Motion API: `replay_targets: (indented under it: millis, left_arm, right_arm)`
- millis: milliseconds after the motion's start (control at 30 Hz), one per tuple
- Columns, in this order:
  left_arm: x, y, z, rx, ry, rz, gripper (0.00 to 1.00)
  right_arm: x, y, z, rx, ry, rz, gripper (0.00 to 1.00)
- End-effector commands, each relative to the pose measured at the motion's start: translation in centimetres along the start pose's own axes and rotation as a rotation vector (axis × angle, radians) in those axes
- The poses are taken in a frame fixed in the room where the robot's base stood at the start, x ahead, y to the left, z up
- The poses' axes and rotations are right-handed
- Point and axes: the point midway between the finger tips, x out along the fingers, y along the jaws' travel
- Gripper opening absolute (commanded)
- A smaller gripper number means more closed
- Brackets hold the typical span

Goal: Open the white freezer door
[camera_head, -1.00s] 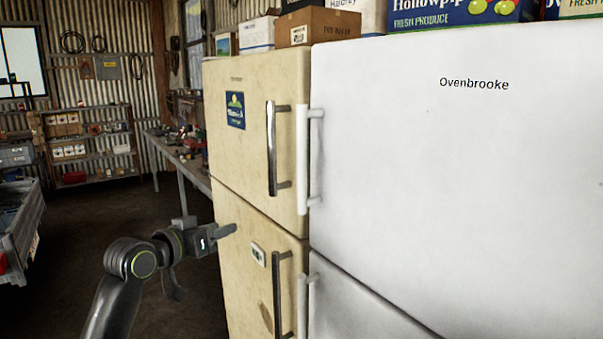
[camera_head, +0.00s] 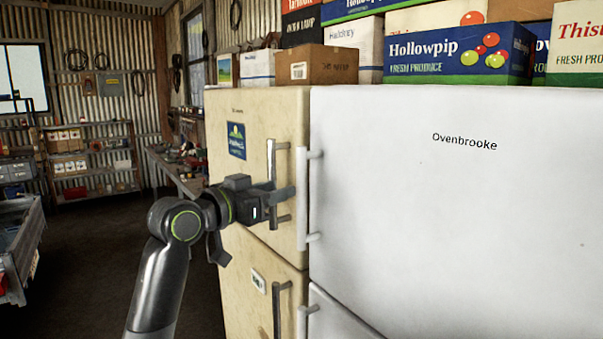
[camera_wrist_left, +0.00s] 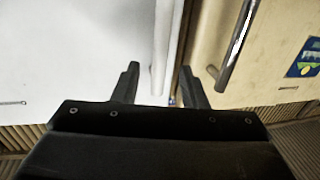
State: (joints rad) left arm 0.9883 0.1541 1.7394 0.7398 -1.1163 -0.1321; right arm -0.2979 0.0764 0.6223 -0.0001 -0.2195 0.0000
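The white freezer (camera_head: 450,210) labelled Ovenbrooke fills the right of the head view, its upper door closed. Its white upright handle (camera_head: 302,200) is at the door's left edge. My left gripper (camera_head: 286,196) is in front of the cream fridge's handle, just left of the white handle. In the left wrist view its two fingers (camera_wrist_left: 158,85) are apart, with the white handle (camera_wrist_left: 163,45) showing between them. I cannot tell how deep the handle sits between them; neither finger clearly touches it. My right gripper is not in view.
A cream fridge (camera_head: 235,165) with a metal handle (camera_head: 271,170) stands tight against the freezer's left side. Boxes (camera_head: 455,55) line the tops. A workbench (camera_head: 170,165), shelves (camera_head: 90,160) and a trailer (camera_head: 25,245) stand left, with open floor between.

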Motion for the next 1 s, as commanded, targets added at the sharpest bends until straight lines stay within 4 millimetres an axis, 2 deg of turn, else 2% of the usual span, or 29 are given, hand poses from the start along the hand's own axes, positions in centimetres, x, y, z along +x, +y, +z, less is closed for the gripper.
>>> replay_targets:
  millis: [100, 400, 633, 933, 1000]
  left_arm:
    - [2.3, 0.1, -0.3, -0.004, -0.002, 0.001, 0.39]
    - [6.5, 0.0, -0.2, -0.002, -0.002, 0.0, 0.39]
    - [7.8, -0.1, 0.0, 0.0, -0.001, -0.002, 0.39]
    - [7.9, -0.1, 0.0, 0.001, 0.0, -0.002, 0.39]
    - [7.9, -0.1, 0.0, 0.001, 0.0, -0.002, 0.3]
  right_arm:
    - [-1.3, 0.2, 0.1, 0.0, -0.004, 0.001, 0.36]
    - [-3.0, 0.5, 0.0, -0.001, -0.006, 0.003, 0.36]
    - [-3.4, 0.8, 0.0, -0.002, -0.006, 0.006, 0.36]
    - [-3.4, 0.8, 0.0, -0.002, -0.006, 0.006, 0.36]
    - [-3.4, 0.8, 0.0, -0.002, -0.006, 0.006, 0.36]
